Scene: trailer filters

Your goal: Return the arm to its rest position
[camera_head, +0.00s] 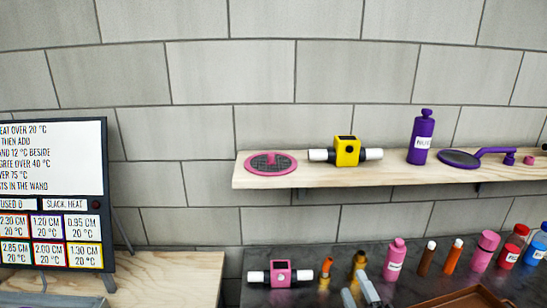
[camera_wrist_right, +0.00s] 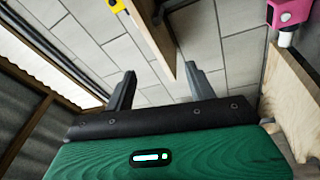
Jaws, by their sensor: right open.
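My right gripper (camera_head: 360,289) shows at the bottom of the head view, its grey fingers in front of the dark counter. The fingers are apart with nothing between them. In the right wrist view the open fingers (camera_wrist_right: 160,90) point toward the tiled wall, with the wooden shelf edge (camera_wrist_right: 152,35) beyond them. My left gripper is in neither view.
A pink device (camera_head: 280,274), a pink bottle (camera_head: 394,259) and several small tubes stand on the dark counter (camera_head: 325,263) around the right gripper. A brown tray (camera_head: 462,298) lies to its right. Above, the wooden shelf (camera_head: 320,178) holds a yellow device (camera_head: 347,152) and a purple bottle (camera_head: 421,138).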

